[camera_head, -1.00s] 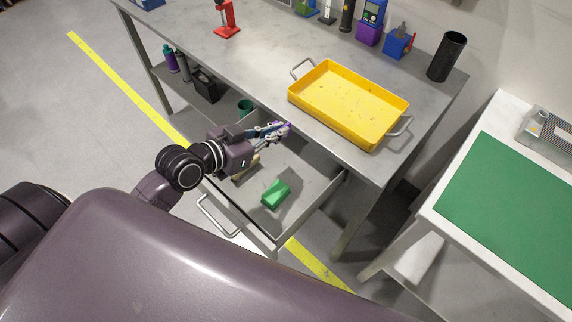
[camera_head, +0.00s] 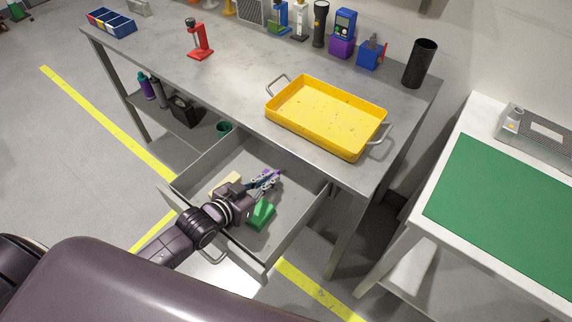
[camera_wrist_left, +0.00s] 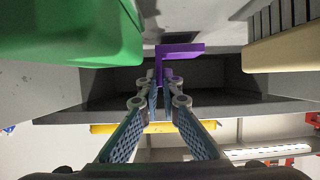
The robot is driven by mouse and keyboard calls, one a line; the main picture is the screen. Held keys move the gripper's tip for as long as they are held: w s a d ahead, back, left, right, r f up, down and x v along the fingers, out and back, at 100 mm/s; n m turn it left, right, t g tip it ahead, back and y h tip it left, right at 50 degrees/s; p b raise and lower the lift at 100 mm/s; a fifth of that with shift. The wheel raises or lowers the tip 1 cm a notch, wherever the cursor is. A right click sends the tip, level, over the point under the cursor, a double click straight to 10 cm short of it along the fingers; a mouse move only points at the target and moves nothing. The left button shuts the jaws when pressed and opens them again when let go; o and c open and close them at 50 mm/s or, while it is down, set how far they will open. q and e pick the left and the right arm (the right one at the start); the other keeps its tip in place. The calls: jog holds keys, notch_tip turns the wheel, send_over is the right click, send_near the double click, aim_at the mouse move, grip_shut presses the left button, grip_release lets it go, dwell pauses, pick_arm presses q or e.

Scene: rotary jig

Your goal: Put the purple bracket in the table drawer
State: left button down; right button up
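The purple bracket (camera_head: 278,173) is an angled piece held at the fingertips of my left gripper (camera_head: 268,179). In the left wrist view the L-shaped bracket (camera_wrist_left: 182,50) shows between the two nearly closed fingertips (camera_wrist_left: 166,82). The table drawer (camera_head: 298,190) is pulled open under the workbench. My left gripper reaches over its front wall and is inside or just above its interior. I cannot tell whether the bracket touches the drawer floor. My right gripper is not in view.
In the drawer, a green block (camera_head: 261,215) lies close to the gripper and a tan block (camera_head: 228,184) lies to its left. The drawer's right part is clear. A yellow tray (camera_head: 325,115) stands on the workbench above. A green-topped table (camera_head: 505,215) is at right.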

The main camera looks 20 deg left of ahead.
pick_arm(q)
jog(key=w, duration=0.1)
jog(key=w+d, duration=0.1)
jog(key=w, duration=0.3)
jog(key=shift+d+r+p, duration=0.1)
jog(key=shift+d+p, duration=0.2)
jog(key=shift+d, duration=0.1)
jog(key=x, duration=0.3)
jog(key=shift+r, duration=0.15)
jog(key=shift+f, duration=0.3)
jog(key=shift+s, duration=0.1)
jog(key=c, duration=2.2)
grip_release()
jog(key=shift+o, duration=0.2)
jog(key=shift+r, duration=0.1)
